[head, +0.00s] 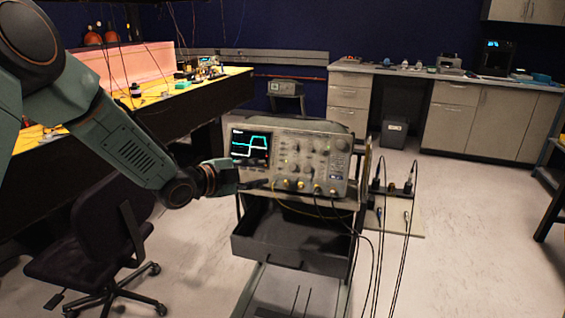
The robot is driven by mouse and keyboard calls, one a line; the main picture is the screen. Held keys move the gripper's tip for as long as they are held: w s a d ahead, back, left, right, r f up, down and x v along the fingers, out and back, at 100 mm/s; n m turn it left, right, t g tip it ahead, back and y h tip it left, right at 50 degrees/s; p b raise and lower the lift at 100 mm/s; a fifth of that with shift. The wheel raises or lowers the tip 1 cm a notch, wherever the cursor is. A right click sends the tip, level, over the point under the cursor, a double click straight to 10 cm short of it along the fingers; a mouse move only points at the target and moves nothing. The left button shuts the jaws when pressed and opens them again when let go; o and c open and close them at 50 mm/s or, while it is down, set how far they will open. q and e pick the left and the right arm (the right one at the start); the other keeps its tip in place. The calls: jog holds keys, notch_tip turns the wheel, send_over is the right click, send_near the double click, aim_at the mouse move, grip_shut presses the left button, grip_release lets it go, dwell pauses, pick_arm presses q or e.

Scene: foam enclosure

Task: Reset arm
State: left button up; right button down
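My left arm comes in from the left, and its gripper (232,180) is at the lower left corner of an oscilloscope (298,160). The gripper's fingers are small and dark here, so I cannot tell whether they are open or shut, or whether they touch the oscilloscope. The oscilloscope has a lit screen with a cyan trace and sits on top of a grey cart (295,247). My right gripper is not in view.
A black office chair (90,250) stands at the lower left, below my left arm. A cluttered yellow-topped workbench (205,90) is behind the arm. Counters with drawers (450,115) line the back. Floor at right (470,240) is clear.

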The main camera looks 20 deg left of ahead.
pick_arm(q)
jog(key=s+d+f+n+g+y, duration=0.2)
jog(key=s+f+n+g, duration=0.1)
jog(key=s+f+n, duration=0.5)
jog(key=s+d+f+n+g+y, duration=0.2)
jog(key=s+f+n, duration=0.55)
jog(key=f, duration=0.25)
jog(key=s+f+g, duration=0.3)
jog(key=s+f, duration=0.1)
jog(key=s, duration=0.6)
jog(key=s+f+n+g+y, duration=0.1)
jog(key=s+f, duration=0.3)
jog(key=s, duration=0.6)
jog(key=s+f+n+g, duration=0.1)
jog(key=s+f+g, duration=0.3)
jog(key=s, duration=0.7)
jog(key=shift+d+f+g+y, duration=0.25)
jog(key=shift+f+g+y, duration=0.05)
jog(key=shift+f, duration=0.15)
jog(key=shift+a, duration=0.1)
